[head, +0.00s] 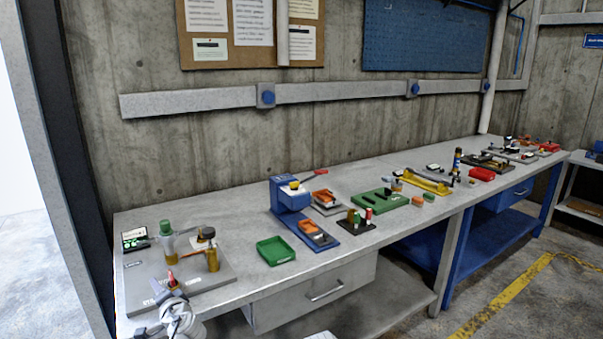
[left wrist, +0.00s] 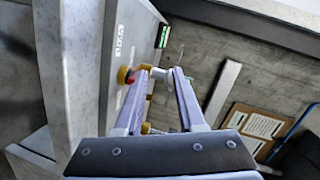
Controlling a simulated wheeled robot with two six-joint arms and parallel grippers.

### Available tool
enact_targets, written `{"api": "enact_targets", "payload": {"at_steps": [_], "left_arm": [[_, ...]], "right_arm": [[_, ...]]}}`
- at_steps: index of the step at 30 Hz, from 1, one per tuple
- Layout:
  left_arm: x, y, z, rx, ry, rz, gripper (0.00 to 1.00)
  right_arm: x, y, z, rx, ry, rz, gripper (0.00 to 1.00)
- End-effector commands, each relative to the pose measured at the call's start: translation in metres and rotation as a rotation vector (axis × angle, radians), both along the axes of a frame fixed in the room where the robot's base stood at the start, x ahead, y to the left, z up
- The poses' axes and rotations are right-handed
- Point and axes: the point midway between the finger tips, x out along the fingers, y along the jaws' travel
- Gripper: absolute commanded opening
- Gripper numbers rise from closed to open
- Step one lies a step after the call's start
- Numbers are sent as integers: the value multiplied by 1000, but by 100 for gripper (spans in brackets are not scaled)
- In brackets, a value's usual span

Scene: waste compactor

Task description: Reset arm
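My left gripper (head: 166,284) is at the lower left in the head view, at the near edge of a grey base plate (head: 200,283) on the bench. In the left wrist view, my left gripper's (left wrist: 161,70) two fingers stand apart with nothing held between them. Beyond the tips are a yellow knob (left wrist: 124,75) and a small red part, seen from the side. On the plate in the head view stand a green-topped valve (head: 166,236) and a brass-coloured fitting (head: 212,257). Whether the fingers touch the red part is unclear. My right gripper is not in view.
A blue press (head: 288,194) with a red-tipped lever stands mid-bench. A green tray (head: 275,250) lies to its left. Several small parts and fixtures run along the bench to the right. A drawer (head: 315,295) is below the bench top (head: 240,225). Bench space behind the green tray is clear.

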Motion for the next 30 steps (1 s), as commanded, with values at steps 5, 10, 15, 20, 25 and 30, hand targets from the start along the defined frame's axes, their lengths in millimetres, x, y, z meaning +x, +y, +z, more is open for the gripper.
{"api": "enact_targets", "payload": {"at_steps": [5,10,15,20,25,30], "left_arm": [[-19,-50,-20,-242,80,87,39],[-67,-140,-60,-555,310,183,39],[-131,-229,-84,-767,598,236,39],[-180,-283,-87,-863,809,253,39],[-206,-308,-86,-899,919,258,39],[-210,-311,-87,-904,937,261,39]], "right_arm": [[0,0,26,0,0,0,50],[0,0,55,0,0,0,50],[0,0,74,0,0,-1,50],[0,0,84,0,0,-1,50],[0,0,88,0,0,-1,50],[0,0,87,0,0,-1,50]]}}
